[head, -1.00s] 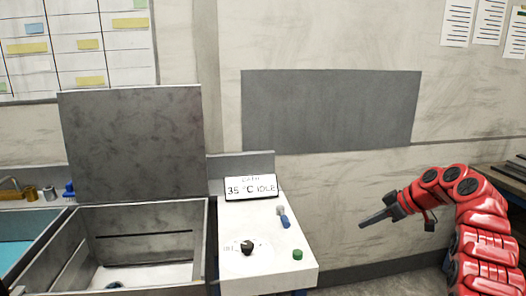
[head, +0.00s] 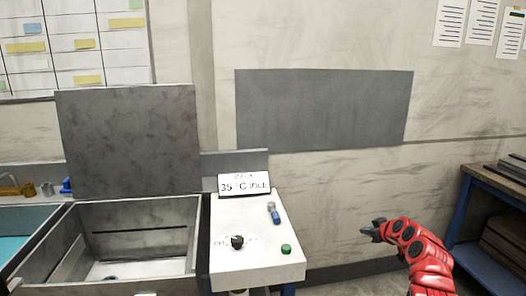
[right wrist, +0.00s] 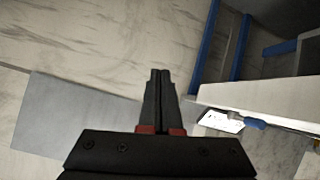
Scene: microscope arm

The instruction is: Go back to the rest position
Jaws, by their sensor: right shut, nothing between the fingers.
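My right gripper (head: 372,231) is at the right of the head view, in front of the bare wall and to the right of the white control panel (head: 262,262). It is empty and apart from everything. In the right wrist view its two dark fingers (right wrist: 158,75) lie together, shut with nothing between them. My red right arm bends down to the lower right of the head view. My left gripper is not in view.
An open grey basin (head: 150,212) with a raised lid (head: 128,140) stands left of the panel. The panel has a display (head: 244,185) reading 35 °C IDLE, a black knob (head: 237,242), a green button (head: 286,249) and a blue-handled switch (head: 275,215). A blue-legged bench (head: 462,205) stands right.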

